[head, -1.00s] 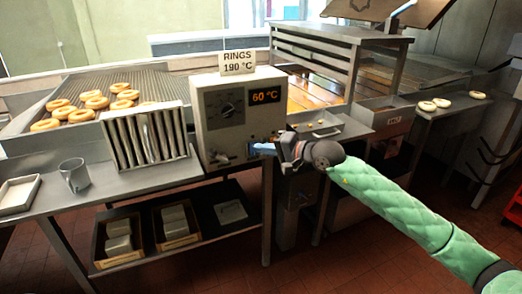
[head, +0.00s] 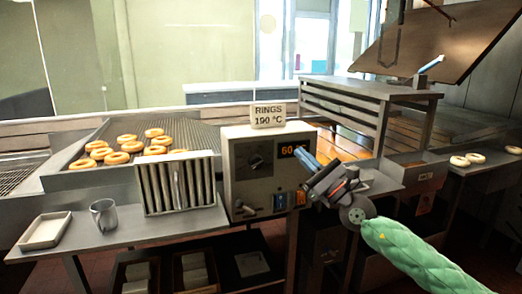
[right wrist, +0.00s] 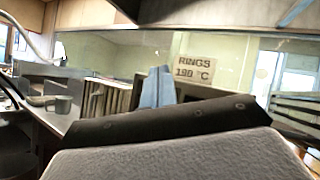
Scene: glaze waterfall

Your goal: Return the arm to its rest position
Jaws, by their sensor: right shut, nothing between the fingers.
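My right gripper (head: 305,160) is in front of the upper right of the control box (head: 254,195) in the head view. Its blue fingers (right wrist: 156,88) are together and empty in the right wrist view. The gripper covers part of the lit display, where "60" still shows. The green-sleeved right arm (head: 420,258) comes in from the lower right. I cannot tell the exact gap between the fingers and the box. My left gripper is not in view.
The box has a dial, a lever, blue and orange switches and a "RINGS 190 °C" sign (head: 268,115). Left of it stand a slatted rack (head: 180,185), a grey mug (head: 103,215) and a white tray (head: 45,231). Rings lie on the mesh (head: 195,139) behind. A metal frame (head: 370,90) stands right.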

